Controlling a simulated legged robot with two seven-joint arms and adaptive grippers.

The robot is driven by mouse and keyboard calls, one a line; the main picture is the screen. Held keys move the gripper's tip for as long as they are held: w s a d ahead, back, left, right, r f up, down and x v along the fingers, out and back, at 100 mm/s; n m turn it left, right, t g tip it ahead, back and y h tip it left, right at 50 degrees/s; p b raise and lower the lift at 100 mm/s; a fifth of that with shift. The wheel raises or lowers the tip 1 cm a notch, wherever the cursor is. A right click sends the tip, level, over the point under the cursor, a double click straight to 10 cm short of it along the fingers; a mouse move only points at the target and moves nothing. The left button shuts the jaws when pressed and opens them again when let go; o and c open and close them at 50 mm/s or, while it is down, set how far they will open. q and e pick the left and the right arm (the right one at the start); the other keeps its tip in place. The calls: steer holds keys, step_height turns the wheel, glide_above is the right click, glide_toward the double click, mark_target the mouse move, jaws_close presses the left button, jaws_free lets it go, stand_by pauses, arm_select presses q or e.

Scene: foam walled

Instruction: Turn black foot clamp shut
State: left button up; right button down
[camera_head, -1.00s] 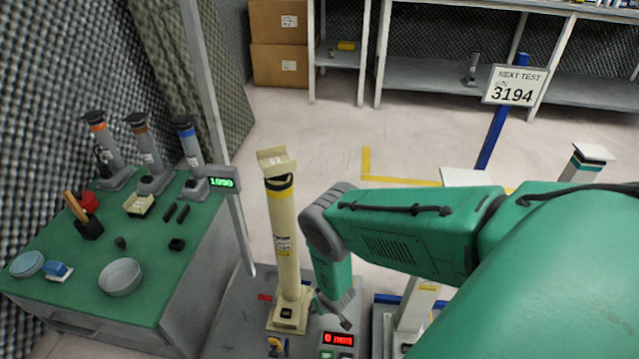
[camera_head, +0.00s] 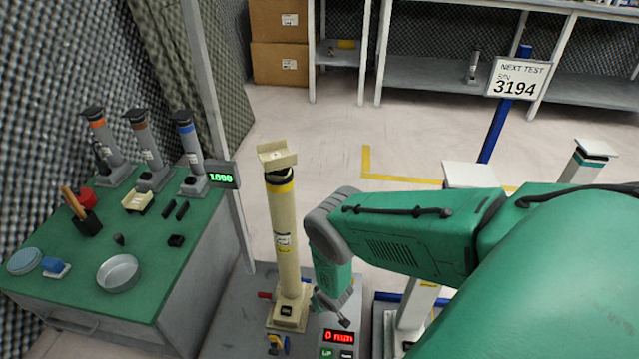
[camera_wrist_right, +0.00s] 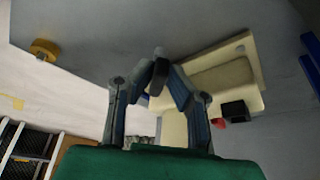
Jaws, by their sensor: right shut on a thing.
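A tall cream column (camera_head: 284,225) stands upright on a cream foot (camera_head: 287,318) on a grey plate. My right gripper (camera_head: 330,308) is low at the right side of this foot, partly hidden by its own wrist. In the right wrist view the gripper (camera_wrist_right: 160,82) has its fingers closed in on a small dark piece (camera_wrist_right: 160,72), which looks like the black foot clamp. The fingers cover much of it, so its turn angle is unclear. The cream foot shows beside it, with a black block (camera_wrist_right: 235,112) on it. My left gripper is not in view.
A red handle (camera_head: 265,295) and a yellow-and-blue piece (camera_head: 277,343) lie by the foot. A red-lit display box (camera_head: 338,338) is close in front of my gripper.

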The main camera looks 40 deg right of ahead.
steer(key=shift+d, duration=0.1)
steer(key=n+y, duration=0.1)
steer(key=n, duration=0.3)
steer(key=shift+d+n+y, duration=0.4)
steer(key=n, duration=0.2)
steer(key=n+y, duration=0.1)
steer(key=n, duration=0.2)
steer(key=shift+w+d+n+g+y, duration=0.15)
steer(key=shift+d+n+g+y, duration=0.15)
steer(key=shift+y, duration=0.1)
steer(key=c, duration=1.6)
jaws_free()
steer(key=shift+o, duration=0.2)
steer(key=shift+d+r, duration=0.2)
steer(key=shift+r, duration=0.3)
steer(key=v, duration=1)
steer(key=shift+r, duration=0.25)
steer(key=shift+d, duration=0.15)
